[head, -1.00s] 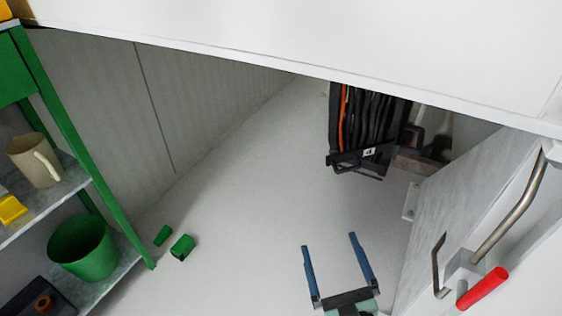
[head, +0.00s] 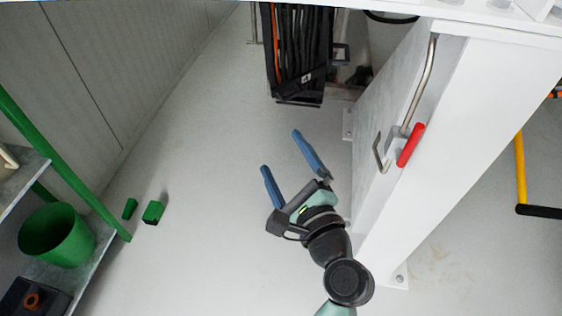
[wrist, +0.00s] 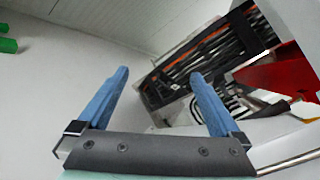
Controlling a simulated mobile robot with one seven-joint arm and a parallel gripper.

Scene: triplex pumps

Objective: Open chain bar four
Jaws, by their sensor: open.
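I cannot tell for certain which part is chain bar four. A bent metal rod (head: 424,82) with a hook and a red grip (head: 410,145) is mounted on the white post of the bench. A red part (wrist: 290,72), probably that grip, shows at the right of the wrist view. My gripper (head: 281,150) is open and empty, to the left of the post and the red grip, apart from both. Its two blue fingers also frame empty space in the wrist view (wrist: 159,73). A yellow bar with a black end (head: 521,180) shows at the far right, partly cut off.
A black rack of dark and orange hoses (head: 297,60) stands behind, under the white top. A green shelf (head: 75,170) with a green bin (head: 57,235) is at left. Two small green blocks (head: 153,212) lie on the floor. The middle floor is clear.

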